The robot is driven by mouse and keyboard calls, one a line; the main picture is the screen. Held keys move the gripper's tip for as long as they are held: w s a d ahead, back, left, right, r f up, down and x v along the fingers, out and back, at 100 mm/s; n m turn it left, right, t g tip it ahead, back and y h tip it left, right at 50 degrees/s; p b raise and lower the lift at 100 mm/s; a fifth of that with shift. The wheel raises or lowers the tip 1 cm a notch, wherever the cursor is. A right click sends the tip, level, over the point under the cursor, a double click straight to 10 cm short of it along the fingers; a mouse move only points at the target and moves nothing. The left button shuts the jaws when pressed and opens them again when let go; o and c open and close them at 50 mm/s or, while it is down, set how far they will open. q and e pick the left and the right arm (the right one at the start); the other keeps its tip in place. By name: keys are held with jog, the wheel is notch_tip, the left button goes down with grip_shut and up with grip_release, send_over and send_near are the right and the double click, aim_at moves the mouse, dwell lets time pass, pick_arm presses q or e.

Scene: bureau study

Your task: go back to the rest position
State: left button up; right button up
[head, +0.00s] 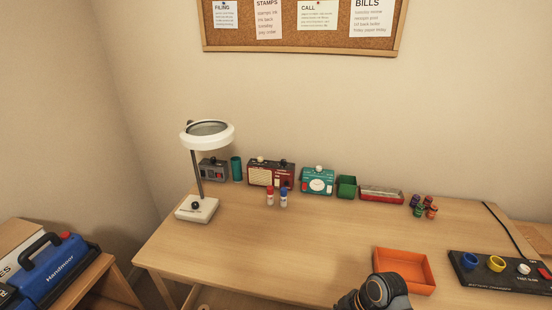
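A dark grey rounded part of one of my arms shows at the bottom edge in the head view, right of the middle, in front of the orange tray (426,285). No gripper fingers show on it, and I cannot tell what lies below the picture edge. My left gripper is not in view. My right gripper is not in view either. The wooden desk (240,255) spreads below and beyond the arm part.
A white magnifier lamp (196,209) stands at the desk's left. Along the back are a red radio (268,173), a teal clock (318,182) and a green box (347,187). A black battery charger (490,273) lies right. The desk's middle is clear.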

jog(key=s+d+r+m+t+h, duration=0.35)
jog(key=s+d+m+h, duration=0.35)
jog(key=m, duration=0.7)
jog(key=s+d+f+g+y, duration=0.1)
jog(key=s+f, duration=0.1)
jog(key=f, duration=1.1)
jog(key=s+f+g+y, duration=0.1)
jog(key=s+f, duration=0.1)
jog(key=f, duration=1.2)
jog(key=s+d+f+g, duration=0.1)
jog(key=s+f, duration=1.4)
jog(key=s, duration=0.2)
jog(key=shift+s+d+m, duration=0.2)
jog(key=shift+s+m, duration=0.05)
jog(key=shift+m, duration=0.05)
